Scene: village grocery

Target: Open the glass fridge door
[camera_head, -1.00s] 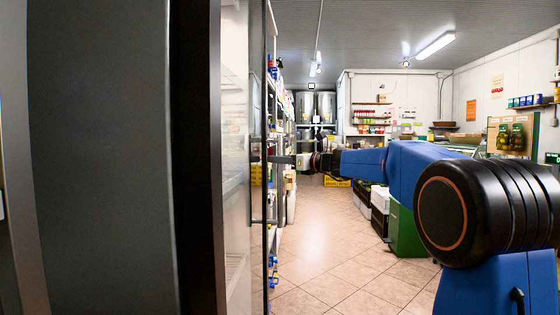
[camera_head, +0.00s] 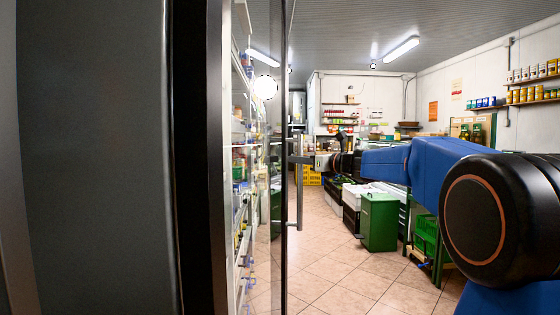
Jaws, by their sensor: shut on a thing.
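The glass fridge door (camera_head: 265,190) is seen at a steep slant left of centre, with a dark upright frame edge (camera_head: 284,120). Light glints on its glass, and stocked shelves show through or in it. A grey upright bar handle (camera_head: 299,205) stands at that edge. My gripper (camera_head: 302,160) reaches in from the right and is shut on the handle's upper part. The fingers are small here and their exact hold is hard to make out. The door edge stands apart from the dark cabinet side (camera_head: 215,150); how wide the door stands is hard to tell.
A dark upright panel (camera_head: 95,160) fills the left of the view, close by. A green bin (camera_head: 379,222), white boxes (camera_head: 358,195) and a green crate (camera_head: 425,235) stand right of the aisle. The tiled floor (camera_head: 325,265) in the middle is clear.

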